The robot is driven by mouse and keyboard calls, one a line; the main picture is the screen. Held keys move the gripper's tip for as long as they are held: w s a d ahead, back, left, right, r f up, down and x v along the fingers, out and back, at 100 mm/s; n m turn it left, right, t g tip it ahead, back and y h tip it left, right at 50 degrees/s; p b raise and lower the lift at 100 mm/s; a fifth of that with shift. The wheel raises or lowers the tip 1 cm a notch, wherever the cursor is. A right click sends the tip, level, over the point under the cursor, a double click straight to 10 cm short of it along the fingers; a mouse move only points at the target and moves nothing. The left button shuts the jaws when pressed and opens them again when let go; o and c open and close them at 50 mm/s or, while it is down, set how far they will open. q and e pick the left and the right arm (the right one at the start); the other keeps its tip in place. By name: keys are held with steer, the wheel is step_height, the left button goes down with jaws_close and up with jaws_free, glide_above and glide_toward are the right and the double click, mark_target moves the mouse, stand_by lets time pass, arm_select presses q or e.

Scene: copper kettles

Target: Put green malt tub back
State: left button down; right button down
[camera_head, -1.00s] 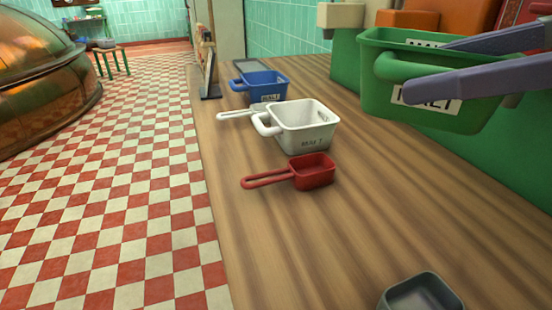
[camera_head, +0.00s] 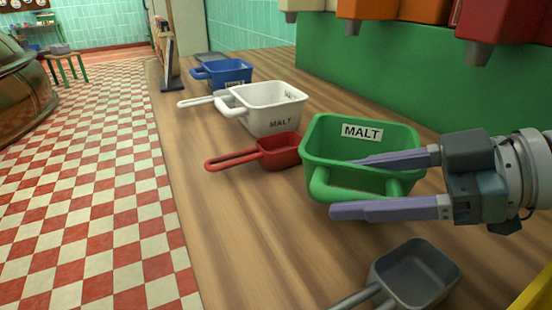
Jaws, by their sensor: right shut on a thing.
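The green malt tub (camera_head: 318,150) is right of centre over the wooden counter, upright, with a white MALT label (camera_head: 362,131) on its far inner wall. My right gripper (camera_head: 345,187) comes in from the right and is shut on the tub at its near side, by the handle. One finger reaches inside the rim and the other lies outside the handle. I cannot tell whether the tub's base touches the counter. My left gripper is not in view.
A white malt tub (camera_head: 268,118) and blue tub (camera_head: 228,75) stand farther back on the counter (camera_head: 225,230). A red scoop (camera_head: 278,155) sits just left of the green tub. A grey scoop (camera_head: 420,275) lies in front.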

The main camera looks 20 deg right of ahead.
steer(key=shift+f, duration=1.25)
steer(key=shift+f+b, duration=0.25)
steer(key=shift+b, duration=0.25)
steer(key=shift+c, duration=0.5)
jaws_free()
steer(key=shift+r, duration=0.1)
steer(key=shift+r, duration=0.15)
steer(key=p+v, duration=0.1)
steer(key=v, duration=1.1)
